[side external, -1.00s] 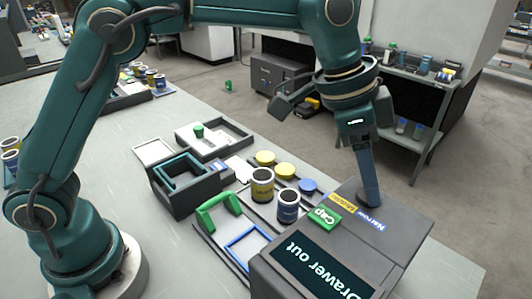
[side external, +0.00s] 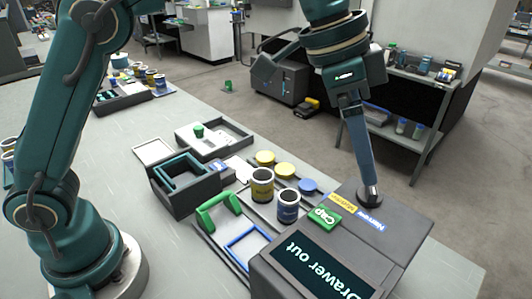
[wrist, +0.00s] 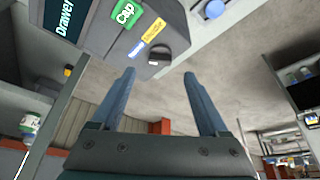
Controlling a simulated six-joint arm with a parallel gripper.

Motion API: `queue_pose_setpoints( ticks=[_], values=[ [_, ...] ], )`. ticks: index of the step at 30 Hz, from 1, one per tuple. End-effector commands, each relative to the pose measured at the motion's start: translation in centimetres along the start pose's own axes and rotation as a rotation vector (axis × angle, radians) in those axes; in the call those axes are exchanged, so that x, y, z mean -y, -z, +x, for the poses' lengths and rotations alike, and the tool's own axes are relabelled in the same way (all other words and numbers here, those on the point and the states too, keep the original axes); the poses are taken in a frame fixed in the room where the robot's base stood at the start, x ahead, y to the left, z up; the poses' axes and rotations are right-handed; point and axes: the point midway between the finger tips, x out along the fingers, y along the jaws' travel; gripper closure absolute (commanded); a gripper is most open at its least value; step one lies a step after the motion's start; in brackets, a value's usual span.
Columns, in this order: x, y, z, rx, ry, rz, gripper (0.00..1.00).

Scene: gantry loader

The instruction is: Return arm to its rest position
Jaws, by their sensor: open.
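My gripper (side external: 367,178) is raised just above and behind a dark round knob (side external: 370,197) on top of the grey box (side external: 400,255) marked "Drawer out". In the side view one blue finger hides the other. In the wrist view my gripper (wrist: 158,75) is open and empty, its two fingers wide apart. The knob (wrist: 158,56) stands on the box top beyond the fingertips, apart from them. The arm reaches over the bench from the left.
The bench's left front is clear. A shelf unit (side external: 415,95) stands behind.

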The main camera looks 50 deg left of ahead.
Motion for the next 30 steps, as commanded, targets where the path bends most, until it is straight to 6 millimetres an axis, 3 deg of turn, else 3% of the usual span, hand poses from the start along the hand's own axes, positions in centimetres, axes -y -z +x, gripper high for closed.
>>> queue_pose_setpoints(
  ticks=[10,16,21,24,30],
  values=[
    [0.2,-0.1,-0.3,-0.002,0.003,-0.005,0.22],
    [1.4,-0.7,-4.7,-0.068,0.07,-0.041,0.22],
    [1.8,-4.5,-8.8,-0.095,0.154,-0.143,0.22],
    [1.7,-7.3,-10.2,-0.103,0.204,-0.228,0.22],
    [0.4,-13.6,-10.9,-0.114,0.298,-0.421,0.22]
  ],
)
